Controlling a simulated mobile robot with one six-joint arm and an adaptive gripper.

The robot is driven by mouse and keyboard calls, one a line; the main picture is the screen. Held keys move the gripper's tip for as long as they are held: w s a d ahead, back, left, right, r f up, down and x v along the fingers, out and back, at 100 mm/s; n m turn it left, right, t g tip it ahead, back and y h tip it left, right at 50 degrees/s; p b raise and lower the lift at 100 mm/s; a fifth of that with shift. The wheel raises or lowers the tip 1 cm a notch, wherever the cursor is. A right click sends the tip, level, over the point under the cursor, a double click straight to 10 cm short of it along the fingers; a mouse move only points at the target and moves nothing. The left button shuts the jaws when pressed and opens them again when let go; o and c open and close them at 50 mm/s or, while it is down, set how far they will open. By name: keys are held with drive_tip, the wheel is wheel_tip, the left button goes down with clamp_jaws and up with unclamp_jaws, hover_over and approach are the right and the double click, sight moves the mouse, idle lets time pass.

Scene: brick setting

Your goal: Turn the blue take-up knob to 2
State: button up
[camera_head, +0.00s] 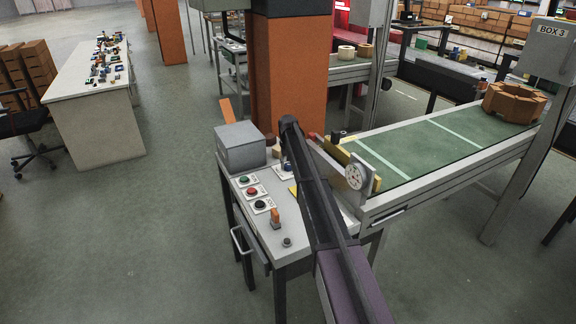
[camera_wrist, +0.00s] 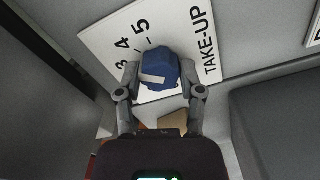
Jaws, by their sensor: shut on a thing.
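The blue take-up knob (camera_wrist: 160,66) sits on a white plate (camera_wrist: 103,38) marked TAKE-UP in the wrist view. The numbers 3, 4 and 5 show on the plate; 2 is not visible. A pale strip lies across the knob's near face; I cannot tell which number it points to. My gripper (camera_wrist: 162,84) has one finger on each side of the knob and is shut on it. In the head view a bit of the knob (camera_head: 286,168) shows beside my arm, which hides the gripper.
The control desk (camera_head: 265,235) carries a green button (camera_head: 246,180), a red button (camera_head: 252,190) and an orange-handled switch (camera_head: 275,216). A grey box (camera_head: 240,147) stands at its back left. A dial gauge (camera_head: 355,177) and a green conveyor (camera_head: 430,145) are to the right. Open floor lies left.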

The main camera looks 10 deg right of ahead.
drive_tip(key=n, duration=0.5)
drive_tip(key=shift+s+n, duration=0.1)
drive_tip(key=shift+n, duration=0.2)
drive_tip(key=n, duration=0.5)
drive_tip(key=o, duration=1.2)
drive_tip(key=shift+c, duration=0.2)
drive_tip(key=shift+m, duration=0.3)
